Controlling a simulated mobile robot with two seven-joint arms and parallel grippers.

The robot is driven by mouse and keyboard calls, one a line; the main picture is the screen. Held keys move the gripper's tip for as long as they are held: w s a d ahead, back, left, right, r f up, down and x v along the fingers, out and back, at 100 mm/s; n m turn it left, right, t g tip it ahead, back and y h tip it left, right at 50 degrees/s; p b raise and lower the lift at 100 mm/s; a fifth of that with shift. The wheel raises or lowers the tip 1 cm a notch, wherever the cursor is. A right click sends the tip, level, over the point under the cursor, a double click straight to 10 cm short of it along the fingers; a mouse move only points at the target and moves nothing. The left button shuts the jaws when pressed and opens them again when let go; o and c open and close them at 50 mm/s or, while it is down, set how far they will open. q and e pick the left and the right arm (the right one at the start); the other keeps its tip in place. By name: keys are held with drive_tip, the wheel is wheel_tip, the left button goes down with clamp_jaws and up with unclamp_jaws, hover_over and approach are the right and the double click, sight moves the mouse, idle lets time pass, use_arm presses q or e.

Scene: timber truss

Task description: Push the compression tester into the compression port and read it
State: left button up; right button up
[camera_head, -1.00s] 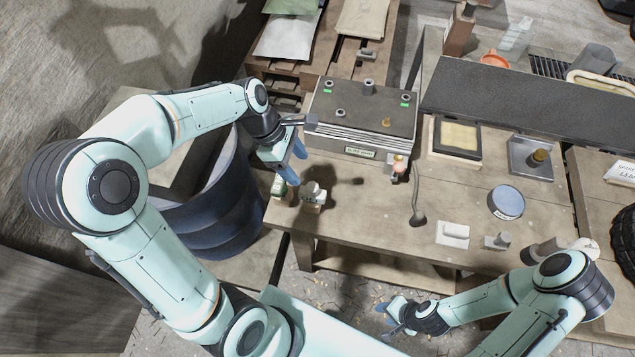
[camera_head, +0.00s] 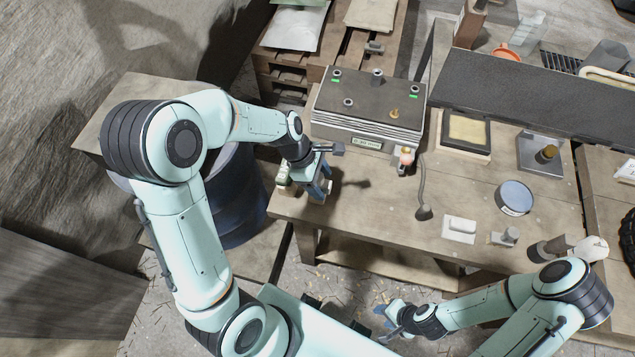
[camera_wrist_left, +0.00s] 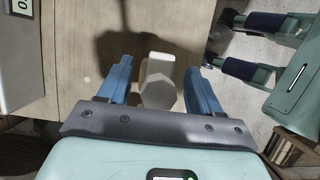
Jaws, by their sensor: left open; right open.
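My left gripper (camera_head: 318,190) is open at the table's left front corner. A pale grey piece with a faceted end (camera_wrist_left: 158,85), perhaps the compression tester, stands between its spread blue fingers in the left wrist view, with gaps on both sides. In the head view the gripper mostly hides this piece. The dark-topped block (camera_head: 365,101) has several round fittings on top and green marks near two of them. I cannot tell which is the compression port. A small display (camera_head: 367,144) is on its front, too small to read surely. My right gripper (camera_head: 388,322) is open and empty, low in front of the table.
A small bottle (camera_head: 284,178) stands left of my left gripper. The tabletop's middle is mostly clear.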

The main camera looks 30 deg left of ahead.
use_arm(q)
drive_tip(key=shift+w, duration=0.1)
drive_tip(key=c, duration=1.1)
drive_tip(key=shift+r, duration=0.1)
wheel_tip(320, 180, up, 20)
drive_tip(key=p, duration=0.3)
use_arm(e)
drive_tip(key=w+r, duration=0.4)
drive_tip(key=shift+w, duration=0.2)
